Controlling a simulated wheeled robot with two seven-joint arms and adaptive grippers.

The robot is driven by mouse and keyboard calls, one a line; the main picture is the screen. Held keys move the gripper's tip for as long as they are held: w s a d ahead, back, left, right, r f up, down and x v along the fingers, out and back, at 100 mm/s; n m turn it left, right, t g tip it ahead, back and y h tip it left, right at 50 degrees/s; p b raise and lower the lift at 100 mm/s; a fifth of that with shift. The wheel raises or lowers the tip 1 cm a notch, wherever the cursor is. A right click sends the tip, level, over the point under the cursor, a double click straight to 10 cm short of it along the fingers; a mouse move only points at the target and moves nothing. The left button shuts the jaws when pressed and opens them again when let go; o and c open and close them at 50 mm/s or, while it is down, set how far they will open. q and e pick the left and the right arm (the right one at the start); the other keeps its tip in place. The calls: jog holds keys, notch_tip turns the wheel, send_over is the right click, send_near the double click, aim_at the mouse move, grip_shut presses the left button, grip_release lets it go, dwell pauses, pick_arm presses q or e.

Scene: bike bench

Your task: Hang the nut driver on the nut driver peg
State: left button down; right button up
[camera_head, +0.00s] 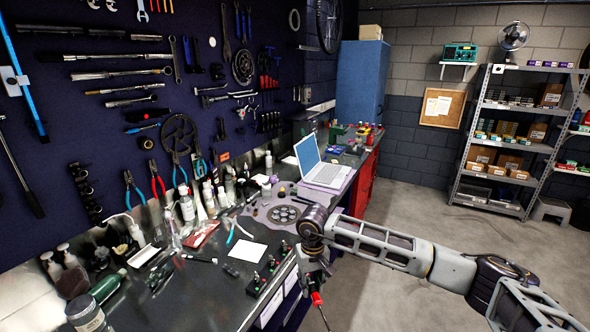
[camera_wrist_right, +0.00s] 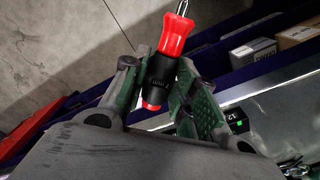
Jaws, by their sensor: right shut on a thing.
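My right gripper (camera_head: 315,284) is in front of the bench's front edge in the head view. It is shut on a nut driver (camera_head: 317,299) with a red and black handle, whose thin shaft points down. In the right wrist view the gripper (camera_wrist_right: 160,95) has its fingers on either side of the black part of the nut driver (camera_wrist_right: 174,38). The red part and metal shaft extend towards the top of that view. A dark wall panel (camera_head: 95,100) holds many tools, but I cannot tell which peg is the nut driver peg. My left gripper is not in view.
Black blocks with red tops (camera_head: 256,284) stand along the bench's front edge, close to the right gripper. A laptop (camera_head: 325,174), bottles (camera_head: 187,206) and a chainring (camera_head: 284,214) crowd the bench (camera_head: 205,287).

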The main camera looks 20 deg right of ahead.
jog(key=s+f, duration=0.4)
jog(key=f, duration=0.6)
jog(key=s+f, duration=0.4)
jog(key=f, duration=0.6)
jog(key=shift+s+f, duration=0.15)
jog(key=shift+s, duration=0.15)
jog(key=shift+d, duration=0.15)
